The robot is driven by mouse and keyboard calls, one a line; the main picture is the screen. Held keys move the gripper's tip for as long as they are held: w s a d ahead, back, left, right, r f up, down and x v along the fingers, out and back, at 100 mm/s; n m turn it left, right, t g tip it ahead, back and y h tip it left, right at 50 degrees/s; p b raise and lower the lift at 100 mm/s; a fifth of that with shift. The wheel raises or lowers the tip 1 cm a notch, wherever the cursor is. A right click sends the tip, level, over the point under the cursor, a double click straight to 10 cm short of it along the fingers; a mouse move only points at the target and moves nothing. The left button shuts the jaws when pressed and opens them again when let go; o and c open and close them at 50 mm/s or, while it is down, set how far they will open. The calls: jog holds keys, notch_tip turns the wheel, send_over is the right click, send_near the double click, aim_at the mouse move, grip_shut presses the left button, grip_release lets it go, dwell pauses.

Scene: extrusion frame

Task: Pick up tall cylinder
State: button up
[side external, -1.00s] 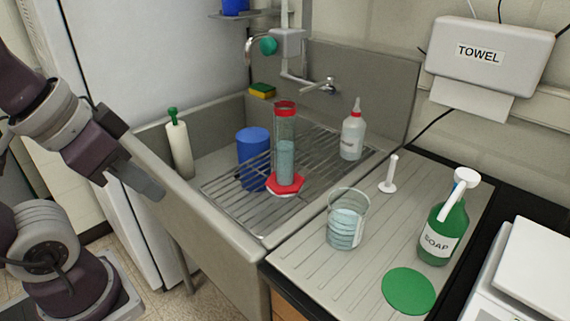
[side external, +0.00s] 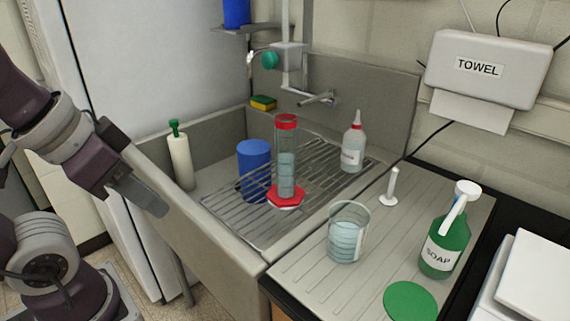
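The tall cylinder (side external: 286,165) is clear, with a red collar at its top and a red hexagonal base, and holds bluish liquid. It stands upright on the wire rack inside the sink. My gripper (side external: 152,204) is to the left of the sink's front wall, well apart from the cylinder. It points down and to the right. The fingers overlap from this side, so their opening does not show. Nothing is seen held in it.
The wire rack (side external: 238,222) lies in the grey sink (side external: 215,255). A blue cup (side external: 253,165) stands left of the cylinder, a wash bottle (side external: 352,150) right. A white bottle with green cap (side external: 180,160) is at left. A beaker (side external: 346,235) and soap bottle (side external: 442,240) stand on the drainboard.

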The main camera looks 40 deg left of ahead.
jog(key=o, duration=1)
